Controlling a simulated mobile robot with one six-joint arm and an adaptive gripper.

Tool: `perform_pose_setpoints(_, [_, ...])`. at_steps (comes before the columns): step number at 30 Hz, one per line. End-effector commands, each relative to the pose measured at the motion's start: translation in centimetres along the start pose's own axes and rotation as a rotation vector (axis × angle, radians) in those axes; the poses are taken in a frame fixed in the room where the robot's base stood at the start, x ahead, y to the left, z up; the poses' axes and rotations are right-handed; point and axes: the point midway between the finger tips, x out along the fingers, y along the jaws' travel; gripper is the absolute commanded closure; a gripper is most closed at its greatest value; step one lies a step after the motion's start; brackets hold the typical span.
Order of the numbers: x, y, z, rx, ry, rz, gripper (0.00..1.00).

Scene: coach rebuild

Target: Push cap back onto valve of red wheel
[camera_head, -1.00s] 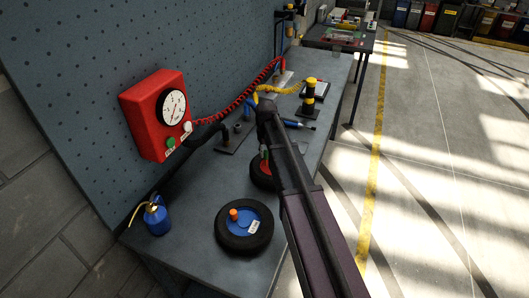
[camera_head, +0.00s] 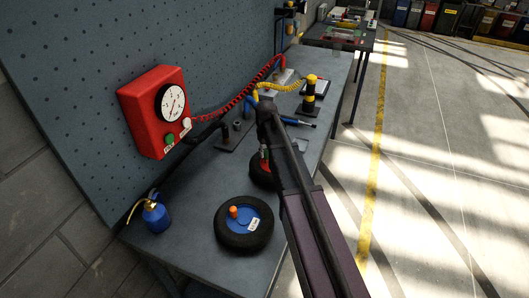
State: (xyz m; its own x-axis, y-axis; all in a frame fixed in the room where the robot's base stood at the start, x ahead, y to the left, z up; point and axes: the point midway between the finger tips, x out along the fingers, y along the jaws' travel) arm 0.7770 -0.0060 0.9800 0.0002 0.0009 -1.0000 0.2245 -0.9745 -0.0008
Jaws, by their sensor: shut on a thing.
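The red wheel (camera_head: 259,175) lies on the grey workbench (camera_head: 195,208), mostly hidden behind my dark arm. Only the left edge of its black tyre and a bit of its red hub show. Its valve and the cap cannot be made out. My arm rises from the lower right and ends in view near the middle of the bench, just above the red wheel.
A wheel with a blue hub (camera_head: 259,213) and an orange knob lies nearer me. A blue oil can (camera_head: 156,217) stands at the bench's left edge. A red gauge box (camera_head: 141,119) hangs on the pegboard, with a coiled red hose. A yellow-black post (camera_head: 310,91) stands behind.

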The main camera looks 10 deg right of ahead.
Motion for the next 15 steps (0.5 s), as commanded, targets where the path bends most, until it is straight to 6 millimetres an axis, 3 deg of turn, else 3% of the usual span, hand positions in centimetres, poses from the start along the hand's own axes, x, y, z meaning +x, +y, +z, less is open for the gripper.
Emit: perform_pose_setpoints(15, [1.01, -0.02, 0.00, 0.000, 0.000, 0.000, 0.91])
